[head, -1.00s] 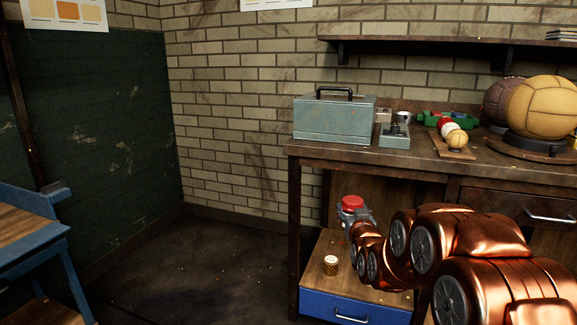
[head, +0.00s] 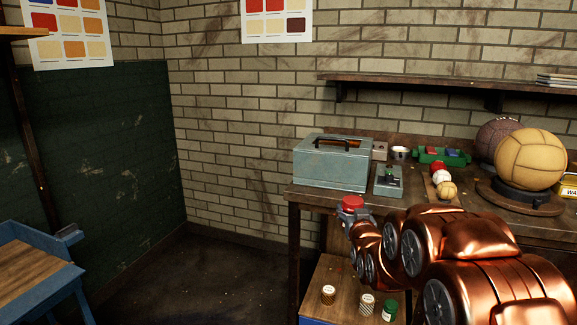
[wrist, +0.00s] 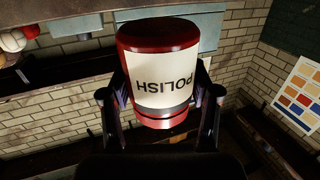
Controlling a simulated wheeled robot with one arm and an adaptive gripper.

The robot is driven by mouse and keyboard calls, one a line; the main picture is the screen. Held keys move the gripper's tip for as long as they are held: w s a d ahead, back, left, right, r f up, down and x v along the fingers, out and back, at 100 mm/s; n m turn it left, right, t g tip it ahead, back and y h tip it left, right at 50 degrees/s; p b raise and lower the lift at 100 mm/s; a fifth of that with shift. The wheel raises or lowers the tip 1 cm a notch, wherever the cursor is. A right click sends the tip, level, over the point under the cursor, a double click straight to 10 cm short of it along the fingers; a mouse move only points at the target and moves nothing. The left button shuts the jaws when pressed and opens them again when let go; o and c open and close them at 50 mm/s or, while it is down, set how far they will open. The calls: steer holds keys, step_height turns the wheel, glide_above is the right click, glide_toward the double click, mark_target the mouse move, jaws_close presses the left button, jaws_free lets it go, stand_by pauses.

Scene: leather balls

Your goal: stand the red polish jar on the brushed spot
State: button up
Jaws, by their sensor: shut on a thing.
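The red polish jar (head: 353,202) is held in my gripper (head: 352,213), near the left front corner of the workbench (head: 310,196). In the wrist view the jar (wrist: 160,70) fills the middle, its white POLISH label upside down in the picture. The dark fingers of my gripper (wrist: 161,95) are shut on its two sides. In the head view only its red top shows clearly; my gripper hides the rest. I cannot make out the brushed spot in either view.
On the bench stand a grey-green toolbox (head: 332,163), a small grey tray (head: 388,182), a green tray (head: 430,155) and balls, the largest yellow (head: 530,159). Below, a white-labelled jar (head: 367,303) and a green jar (head: 389,311) stand on a low wooden top.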

step_height(320, 180, up, 19)
steer(key=p, duration=1.7)
steer(key=shift+f, duration=0.15)
